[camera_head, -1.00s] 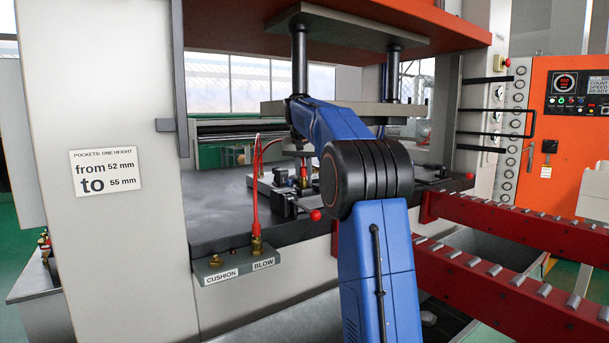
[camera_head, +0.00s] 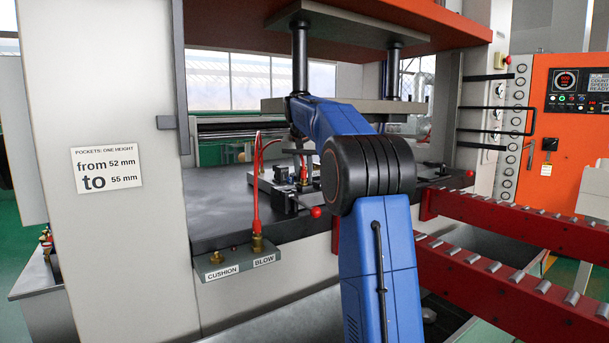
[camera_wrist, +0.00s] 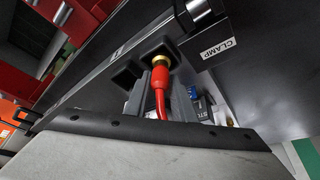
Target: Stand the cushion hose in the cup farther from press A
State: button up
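In the wrist view a red hose end (camera_wrist: 159,82) with a brass tip (camera_wrist: 160,62) sits between the dark fingers of my gripper (camera_wrist: 162,92), which look shut on it. The brass tip overlaps one square black cup (camera_wrist: 153,49); I cannot tell how deep it is. A second square cup (camera_wrist: 124,76) beside it looks empty. In the head view my arm hides most of the gripper. The brass CUSHION port (camera_head: 216,257) has no hose standing on it. A red hose (camera_head: 257,205) rises from the BLOW port (camera_head: 258,243). Press A's marking is not readable.
A CLAMP label (camera_wrist: 218,48) sits by a metal cylinder close to the cups. Press columns (camera_head: 300,65) and the upper plate stand around my arm. A red-knobbed lever (camera_head: 315,212) sticks out at the bed's front. Red roller rails (camera_head: 510,230) lie to the right.

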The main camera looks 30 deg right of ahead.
notch_tip(320, 180, down, 2)
jog(key=shift+s+d+f+g, duration=0.1)
jog(key=shift+g, duration=0.2)
jog(key=v, duration=1.9)
jog(key=shift+d, duration=0.1)
jog(key=s+a+f+n+t+y, duration=0.1)
jog(key=s+a+f+n, duration=0.2)
jog(key=s+a+f, duration=0.6)
jog(key=s+a+f+n+y, duration=0.15)
jog(key=s+a+f, duration=0.25)
jog(key=s+a, duration=0.55)
jog(key=s+a+f+n, duration=0.2)
jog(key=s+a+f, duration=0.1)
jog(key=s+f, duration=0.9)
jog(key=s+a+f+n, duration=0.2)
jog(key=s+a+f, duration=0.2)
jog(key=s+f, duration=0.8)
notch_tip(320, 180, down, 4)
jog(key=shift+s+r+t+y, duration=0.1)
jog(key=shift+s+t+y, duration=0.2)
jog(key=shift+t+y, duration=0.1)
